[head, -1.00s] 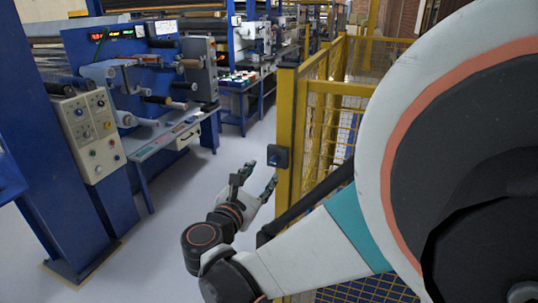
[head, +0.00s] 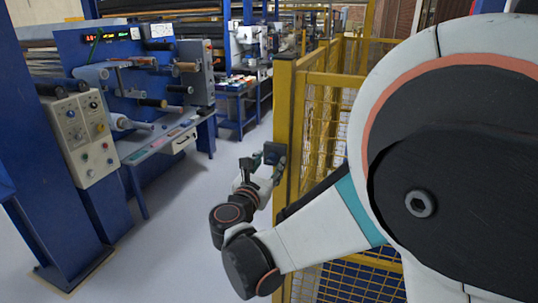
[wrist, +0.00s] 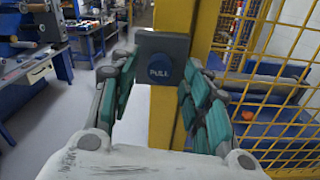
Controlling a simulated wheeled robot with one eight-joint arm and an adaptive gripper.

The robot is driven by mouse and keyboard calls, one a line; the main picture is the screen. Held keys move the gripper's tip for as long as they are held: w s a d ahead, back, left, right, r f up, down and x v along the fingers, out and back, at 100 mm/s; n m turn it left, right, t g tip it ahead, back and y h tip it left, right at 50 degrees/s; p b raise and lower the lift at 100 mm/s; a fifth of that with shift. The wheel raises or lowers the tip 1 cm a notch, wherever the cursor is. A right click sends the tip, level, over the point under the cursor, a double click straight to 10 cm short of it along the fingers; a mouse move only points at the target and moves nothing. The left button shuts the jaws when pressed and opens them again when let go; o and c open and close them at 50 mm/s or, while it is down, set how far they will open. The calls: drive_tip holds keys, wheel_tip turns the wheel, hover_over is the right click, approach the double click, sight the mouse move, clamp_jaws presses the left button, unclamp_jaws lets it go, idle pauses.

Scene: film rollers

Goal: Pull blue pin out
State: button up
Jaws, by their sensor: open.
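The blue pin (wrist: 159,69), its face marked PULL, sits on a dark square housing (wrist: 163,44) on the yellow post in the wrist view. The housing also shows in the head view (head: 274,153), where the pin itself is hard to make out. My gripper (wrist: 155,72) is open, with its teal-padded fingers to the left and right of the pin in the picture. In the head view my gripper (head: 262,168) is just below and left of the housing. I cannot tell whether the fingers touch the pin.
The yellow post (head: 284,105) carries a yellow mesh fence (head: 325,120) on the right. A blue machine with a control panel (head: 85,138) stands at the left. The grey floor (head: 175,215) between them is clear. More machines stand behind.

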drive_tip(key=shift+x, duration=0.95)
clamp_jaws()
drive_tip(key=shift+v, duration=0.9)
unclamp_jaws()
